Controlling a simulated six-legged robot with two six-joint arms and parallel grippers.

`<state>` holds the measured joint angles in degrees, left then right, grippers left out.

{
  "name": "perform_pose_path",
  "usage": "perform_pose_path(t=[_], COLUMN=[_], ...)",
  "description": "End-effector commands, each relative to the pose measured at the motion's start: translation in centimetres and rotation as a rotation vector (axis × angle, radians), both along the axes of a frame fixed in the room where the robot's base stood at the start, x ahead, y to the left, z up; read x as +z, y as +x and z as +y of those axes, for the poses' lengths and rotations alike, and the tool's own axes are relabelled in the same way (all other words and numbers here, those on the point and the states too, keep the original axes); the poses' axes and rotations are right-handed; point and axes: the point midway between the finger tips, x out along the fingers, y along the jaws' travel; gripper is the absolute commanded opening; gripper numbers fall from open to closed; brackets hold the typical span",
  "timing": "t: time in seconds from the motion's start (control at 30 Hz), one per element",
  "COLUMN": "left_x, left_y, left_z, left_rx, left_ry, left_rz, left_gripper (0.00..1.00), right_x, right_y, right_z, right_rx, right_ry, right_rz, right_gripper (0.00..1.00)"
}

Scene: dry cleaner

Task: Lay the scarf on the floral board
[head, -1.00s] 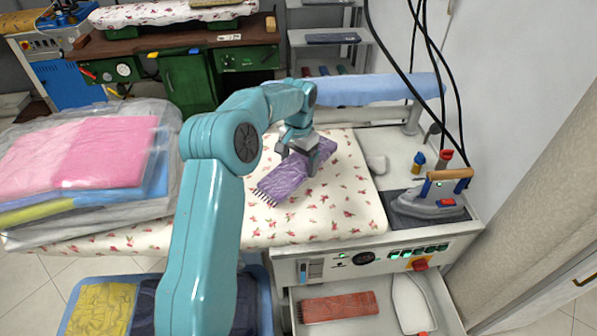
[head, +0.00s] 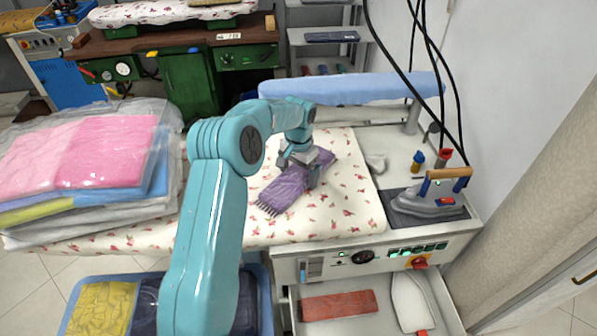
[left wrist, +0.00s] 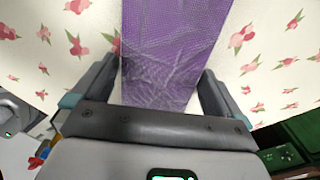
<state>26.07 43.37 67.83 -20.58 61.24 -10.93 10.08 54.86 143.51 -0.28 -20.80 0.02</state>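The purple scarf (head: 284,188), folded into a fringed strip, lies on the floral board (head: 345,207), which is white with small red flowers. My left gripper (head: 299,174) is low over the scarf's middle. In the left wrist view the scarf (left wrist: 168,45) runs between the two spread fingers of the gripper (left wrist: 158,75). A pale gap shows between the scarf and the right-hand finger, so the gripper looks open. The gripper hides part of the scarf in the head view. My right gripper is not in view.
Bagged pink and blue laundry (head: 80,165) covers the board's left part. An iron (head: 432,200) stands on a pad at the right, near small bottles (head: 418,161). A blue sleeve board (head: 350,88) is behind. An open drawer (head: 385,310) below holds a red folded cloth (head: 338,306).

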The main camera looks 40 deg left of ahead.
Motion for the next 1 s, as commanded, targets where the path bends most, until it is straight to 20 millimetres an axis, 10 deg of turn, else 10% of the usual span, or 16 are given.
perform_pose_path(t=[0.6, 1.0], left_x=[11.0, 12.4], left_y=[0.1, 0.0], left_z=[0.0, 0.0], left_rx=[0.000, 0.000], left_ry=[0.001, 0.000], left_rz=[-0.004, 0.000], left_gripper=[1.00, 1.00], right_x=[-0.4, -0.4], right_y=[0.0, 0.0], right_z=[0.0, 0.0], right_rx=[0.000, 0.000], right_ry=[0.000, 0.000], right_rz=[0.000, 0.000], right_gripper=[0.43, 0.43])
